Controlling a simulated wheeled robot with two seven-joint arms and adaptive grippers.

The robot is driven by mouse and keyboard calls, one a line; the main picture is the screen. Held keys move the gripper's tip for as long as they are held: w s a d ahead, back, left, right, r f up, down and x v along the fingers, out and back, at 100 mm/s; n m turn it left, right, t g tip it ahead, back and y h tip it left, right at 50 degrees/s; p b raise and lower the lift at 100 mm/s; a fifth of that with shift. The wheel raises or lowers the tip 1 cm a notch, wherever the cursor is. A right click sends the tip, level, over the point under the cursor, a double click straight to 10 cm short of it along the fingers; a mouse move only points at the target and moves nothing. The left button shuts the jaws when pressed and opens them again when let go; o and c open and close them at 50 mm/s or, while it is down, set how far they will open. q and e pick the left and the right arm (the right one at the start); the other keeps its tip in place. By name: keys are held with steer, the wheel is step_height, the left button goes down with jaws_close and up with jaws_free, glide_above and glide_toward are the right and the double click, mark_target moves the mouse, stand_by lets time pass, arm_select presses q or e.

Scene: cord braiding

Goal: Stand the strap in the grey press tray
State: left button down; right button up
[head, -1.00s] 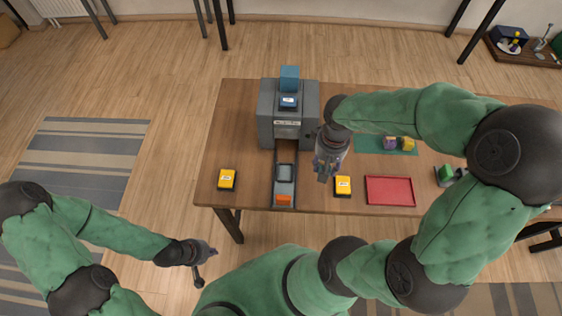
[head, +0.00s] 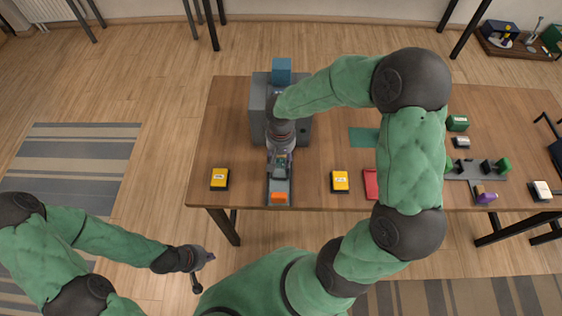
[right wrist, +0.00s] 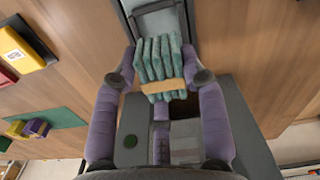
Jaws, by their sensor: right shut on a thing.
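The strap (right wrist: 154,58) is a teal folded bundle with a tan band, seen in the right wrist view. My right gripper (right wrist: 160,80) is shut on it, with one purple finger on each side. In the head view the right gripper (head: 281,158) is over the grey press tray (head: 279,185), which extends from the grey press and has an orange front. The tray also shows just beyond the strap in the right wrist view (right wrist: 158,20). Whether the strap touches the tray cannot be told. My left gripper (head: 205,257) is off the table's front edge, its fingers unclear.
The grey press (head: 262,105) with a blue top stands behind the tray. Yellow boxes flank the tray, one left (head: 219,179) and one right (head: 340,181). A red tray (head: 371,184) is partly hidden by my right arm.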

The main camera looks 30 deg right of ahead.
mark_target(281, 162)
steer(key=shift+f+b, duration=0.45)
steer(key=shift+f, duration=1.05)
steer(key=shift+f+b, duration=0.4)
steer(key=shift+b, duration=0.05)
steer(key=shift+f, duration=0.2)
steer(key=o, duration=1)
steer(key=shift+c, duration=0.2)
steer(key=shift+r, duration=0.1)
steer(key=shift+r+p, duration=0.5)
steer(key=shift+r, duration=0.1)
step_height(281, 162, up, 12)
steer(key=p, duration=0.3)
steer(key=shift+p, duration=0.3)
